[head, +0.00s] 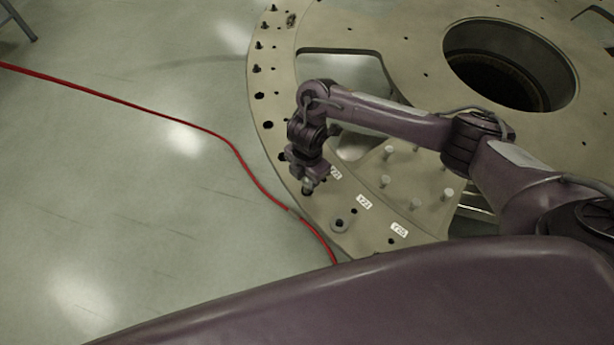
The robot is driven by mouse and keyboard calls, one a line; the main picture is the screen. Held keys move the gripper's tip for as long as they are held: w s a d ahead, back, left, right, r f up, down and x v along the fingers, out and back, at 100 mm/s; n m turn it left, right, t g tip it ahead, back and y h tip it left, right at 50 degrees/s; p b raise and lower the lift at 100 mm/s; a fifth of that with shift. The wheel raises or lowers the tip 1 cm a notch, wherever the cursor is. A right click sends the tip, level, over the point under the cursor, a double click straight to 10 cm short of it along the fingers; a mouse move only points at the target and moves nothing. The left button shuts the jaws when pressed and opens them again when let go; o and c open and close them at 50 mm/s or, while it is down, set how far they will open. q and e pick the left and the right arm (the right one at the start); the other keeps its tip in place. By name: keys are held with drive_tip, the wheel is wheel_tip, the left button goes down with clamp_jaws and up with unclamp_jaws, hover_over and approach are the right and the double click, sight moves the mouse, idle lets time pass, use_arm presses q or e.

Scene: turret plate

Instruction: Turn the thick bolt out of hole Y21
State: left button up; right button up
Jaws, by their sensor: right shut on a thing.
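My right gripper (308,184) points down at the rim of the turret plate (372,240), beside a white label (336,173) that is partly covered and seems to read Y21. It is shut on the thick bolt (307,191), of which only a small dark part shows between the fingertips. The hole under it is hidden, so I cannot tell how far the bolt sits in it. My left gripper is not in view.
Several pale pegs (385,181) stand inward of the rim. A large round opening (505,70) lies beyond. A red cable (180,119) crosses the clear floor.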

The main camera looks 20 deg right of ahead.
drive_tip(key=shift+r+n+b, duration=0.1)
drive_tip(key=shift+n+b, duration=0.35)
drive_tip(key=shift+n, duration=0.35)
drive_tip(key=shift+r, duration=0.1)
wheel_tip(320, 180, up, 2)
drive_tip(key=p, duration=0.2)
drive_tip(key=shift+r+p, duration=0.25)
drive_tip(key=shift+p, duration=0.1)
drive_tip(key=shift+w+r+p, duration=0.1)
drive_tip(key=shift+r+p, duration=0.2)
drive_tip(key=shift+r, duration=1.8)
